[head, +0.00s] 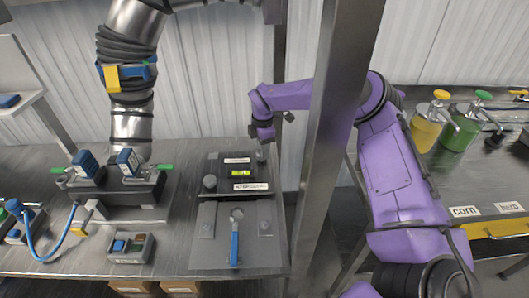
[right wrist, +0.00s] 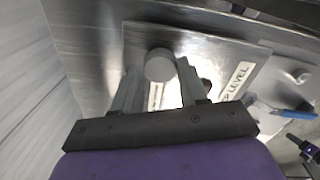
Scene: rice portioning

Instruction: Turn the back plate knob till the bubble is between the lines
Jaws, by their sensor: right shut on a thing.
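The dark back plate (head: 215,166) lies on the steel bench and carries labels and a yellow-green bubble vial (head: 241,173). The bubble and its lines are too small to read. My purple right arm reaches past the post, and its gripper (head: 262,143) points down at the plate's far right corner. In the right wrist view its two grey fingers (right wrist: 158,88) are shut on the round grey plate knob (right wrist: 159,65), one on each side. The vial is hidden in that view. My left gripper is in neither view.
A metal post (head: 335,120) stands right beside my right arm. A grey front plate (head: 206,250) with a blue-handled tool (head: 235,245) lies before the back plate. Another knob (head: 209,182) is at left. Yellow (head: 428,128) and green (head: 462,128) pump bottles stand at right.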

